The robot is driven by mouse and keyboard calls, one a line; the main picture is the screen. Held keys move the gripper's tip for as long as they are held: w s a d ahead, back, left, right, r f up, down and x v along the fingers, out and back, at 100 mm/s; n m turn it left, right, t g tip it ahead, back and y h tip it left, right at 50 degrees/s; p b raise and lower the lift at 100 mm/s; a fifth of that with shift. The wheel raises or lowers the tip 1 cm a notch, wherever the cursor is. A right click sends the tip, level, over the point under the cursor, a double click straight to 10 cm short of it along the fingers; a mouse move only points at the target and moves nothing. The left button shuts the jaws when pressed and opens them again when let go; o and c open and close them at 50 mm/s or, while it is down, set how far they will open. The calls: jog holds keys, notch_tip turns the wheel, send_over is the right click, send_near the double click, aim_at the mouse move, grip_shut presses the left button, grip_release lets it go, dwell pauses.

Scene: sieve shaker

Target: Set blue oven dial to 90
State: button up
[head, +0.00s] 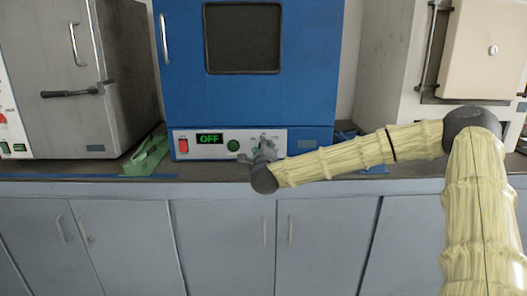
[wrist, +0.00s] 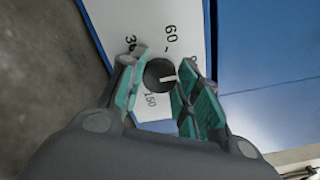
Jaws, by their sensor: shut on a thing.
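The blue oven (head: 315,70) stands on the counter with a white control panel (head: 187,135) along its bottom. The panel bears a red switch, a green "OFF" display (head: 209,139) and a green round button (head: 233,146). My gripper (head: 263,152) is at the panel's right part and covers the dial in the head view. In the wrist view, the dark round dial (wrist: 157,72) sits between the teal-padded fingers of my gripper (wrist: 161,75), shut on it. The dial's white mark points right, toward the right finger. The printed 30, 60 and 150 show; the scale behind that finger is hidden.
A grey oven (head: 60,110) stands left and a cream-doored unit (head: 480,50) right. A green object (head: 148,152) lies on the counter (head: 60,187) left of the blue oven. Grey cabinets (head: 230,235) are below. The counter's front strip is mostly clear.

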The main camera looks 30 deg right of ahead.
jog(key=shift+s+f, duration=0.1)
jog(key=shift+f, duration=0.25)
jog(key=o, duration=1)
jog(key=shift+r, duration=0.1)
jog(key=shift+o, duration=0.2)
jog(key=shift+r, duration=0.1)
jog(key=v, duration=1.2)
